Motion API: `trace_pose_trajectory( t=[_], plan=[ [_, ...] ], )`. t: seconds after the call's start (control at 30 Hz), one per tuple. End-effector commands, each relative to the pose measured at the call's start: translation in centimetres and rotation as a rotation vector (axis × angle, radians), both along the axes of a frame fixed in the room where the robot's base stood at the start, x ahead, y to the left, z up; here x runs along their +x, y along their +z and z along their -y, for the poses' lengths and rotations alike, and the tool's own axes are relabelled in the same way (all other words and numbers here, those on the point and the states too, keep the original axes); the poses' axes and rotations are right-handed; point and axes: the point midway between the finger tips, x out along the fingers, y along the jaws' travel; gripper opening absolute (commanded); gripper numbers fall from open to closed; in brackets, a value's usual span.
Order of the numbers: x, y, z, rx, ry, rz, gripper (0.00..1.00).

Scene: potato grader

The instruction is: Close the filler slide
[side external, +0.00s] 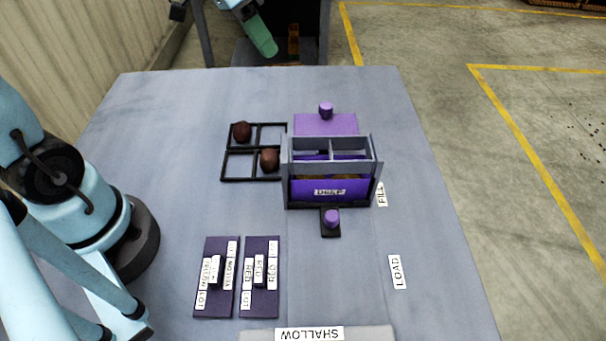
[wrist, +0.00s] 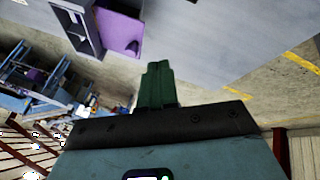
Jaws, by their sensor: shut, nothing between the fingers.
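The filler is a grey, two-compartment hopper (side external: 331,168) standing right of the table's middle in the side view. A flat purple slide (side external: 312,124) with a purple knob (side external: 326,110) sticks out behind it, toward the table's far edge. The purple slide also shows in the wrist view (wrist: 118,30), above and left of my fingers. A purple bin marked DEEP (side external: 308,188) sits inside the filler's frame below the hopper. My gripper (side external: 268,50) is shut and empty, with green fingers, near the far table edge and apart from the slide. Its fingers show mid-frame in the wrist view (wrist: 157,72).
A black grid tray (side external: 254,151) with two brown potatoes is left of the filler. A second purple knob (side external: 332,217) on a black tab is in front. Two dark cards (side external: 208,305) lie front left, and a grey piece marked SHALLOW (side external: 370,333) at the near edge.

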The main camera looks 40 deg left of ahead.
Motion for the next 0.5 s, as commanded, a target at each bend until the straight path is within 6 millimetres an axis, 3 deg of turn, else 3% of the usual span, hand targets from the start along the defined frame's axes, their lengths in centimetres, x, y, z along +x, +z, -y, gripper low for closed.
trace_pose_trajectory(
  t=[0.1,0.27,0.5],
  plan=[
    [1.6,0.4,-0.8,-0.066,-0.068,0.004,0.0],
    [2.5,0.6,-1.3,-0.114,-0.124,0.016,0.0],
    [2.9,-0.7,-0.3,-0.122,-0.139,0.019,0.0]
  ],
)
